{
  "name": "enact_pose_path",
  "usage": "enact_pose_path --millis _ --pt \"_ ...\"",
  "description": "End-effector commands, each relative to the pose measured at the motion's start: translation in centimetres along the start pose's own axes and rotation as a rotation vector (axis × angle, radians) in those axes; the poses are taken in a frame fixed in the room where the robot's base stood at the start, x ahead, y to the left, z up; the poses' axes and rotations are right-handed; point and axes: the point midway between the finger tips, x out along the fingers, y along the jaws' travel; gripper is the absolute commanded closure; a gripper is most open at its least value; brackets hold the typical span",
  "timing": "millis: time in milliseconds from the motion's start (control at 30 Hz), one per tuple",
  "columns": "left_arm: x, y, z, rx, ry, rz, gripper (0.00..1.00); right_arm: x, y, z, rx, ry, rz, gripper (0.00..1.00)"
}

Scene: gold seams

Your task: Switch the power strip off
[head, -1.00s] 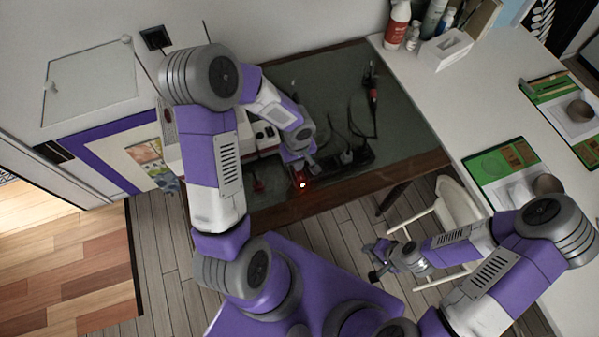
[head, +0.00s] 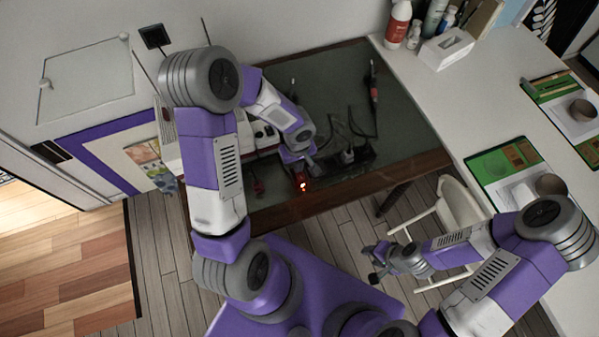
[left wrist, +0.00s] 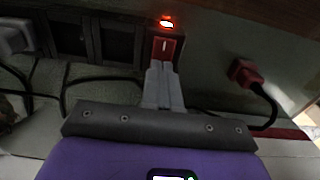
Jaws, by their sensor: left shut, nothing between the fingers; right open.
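The black power strip (head: 345,160) lies along the front of the dark green table top, with plugs and cords in it. At its left end is a red rocker switch (left wrist: 163,48) with a glowing orange-red light (left wrist: 167,24) beside it. The glow also shows in the head view (head: 303,186). My left gripper (left wrist: 164,68) is shut and empty. Its fingertips are right at the near edge of the switch; I cannot tell if they touch it. My right gripper (head: 379,262) is open and empty, in front of the table near a white chair.
A red plug on a black cord (left wrist: 245,73) lies beside the strip. A soldering iron (head: 373,85) lies at the back of the table. A white chair (head: 455,205) stands at the right. A white counter (head: 440,90) holds bottles and green-edged boards.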

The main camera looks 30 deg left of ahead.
Motion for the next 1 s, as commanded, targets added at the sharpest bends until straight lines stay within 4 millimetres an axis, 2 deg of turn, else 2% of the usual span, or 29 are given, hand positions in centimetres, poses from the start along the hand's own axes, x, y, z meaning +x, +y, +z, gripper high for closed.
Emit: enact_pose_path --millis 367,1000 --pt "0.1 0.0 0.0 0.001 -0.001 0.000 1.00 0.2 0.1 0.0 0.000 0.000 0.000 0.57" --pt "-5.0 0.0 0.0 0.001 0.000 0.000 1.00 -2.9 -1.1 0.1 0.000 0.000 0.000 0.57"
